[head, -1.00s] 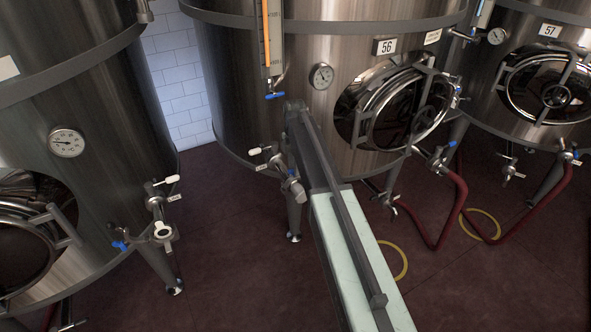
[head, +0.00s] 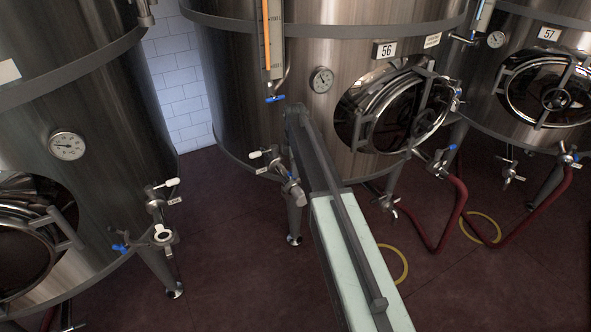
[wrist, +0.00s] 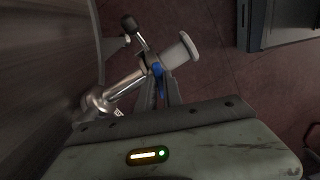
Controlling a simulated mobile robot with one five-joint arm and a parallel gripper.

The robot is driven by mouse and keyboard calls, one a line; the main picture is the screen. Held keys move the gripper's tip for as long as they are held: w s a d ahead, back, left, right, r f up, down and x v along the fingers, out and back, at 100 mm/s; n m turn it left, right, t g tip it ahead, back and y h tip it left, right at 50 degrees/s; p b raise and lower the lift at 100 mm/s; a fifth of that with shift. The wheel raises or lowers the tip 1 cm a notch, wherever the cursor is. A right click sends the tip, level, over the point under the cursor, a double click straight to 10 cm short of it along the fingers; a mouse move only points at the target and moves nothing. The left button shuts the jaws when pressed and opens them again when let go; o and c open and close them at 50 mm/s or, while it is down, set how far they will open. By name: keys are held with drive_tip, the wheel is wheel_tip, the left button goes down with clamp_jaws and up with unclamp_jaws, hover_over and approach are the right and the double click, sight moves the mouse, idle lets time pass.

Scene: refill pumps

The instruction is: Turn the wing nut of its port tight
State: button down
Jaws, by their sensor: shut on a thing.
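In the wrist view the jaws of my gripper (wrist: 160,93) are shut on the small blue wing nut (wrist: 158,70). The nut sits on a clamp around a steel port pipe (wrist: 126,84), with a pale round end (wrist: 182,49) beyond it. The jaws partly hide the nut. In the head view the port (head: 294,188) stands low on the front of tank 56 (head: 330,110), just left of my arm. My gripper cannot be made out clearly there.
A white-handled valve (head: 262,155) is close left of the port. Another tank (head: 70,110) with its own valves stands at left, tank 57 (head: 540,90) at right. Red hoses (head: 455,210) and a yellow ring (head: 398,262) lie on the floor. Open floor lies between the left tanks.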

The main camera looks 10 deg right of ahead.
drive_tip(key=m, duration=0.7)
drive_tip(key=shift+w, duration=0.15)
drive_tip(key=m, duration=0.8)
drive_tip(key=shift+m, duration=0.3)
drive_tip(key=m, duration=0.3)
drive_tip(key=shift+m, duration=0.4)
drive_tip(key=m, duration=0.8)
drive_tip(key=shift+m, duration=1.9)
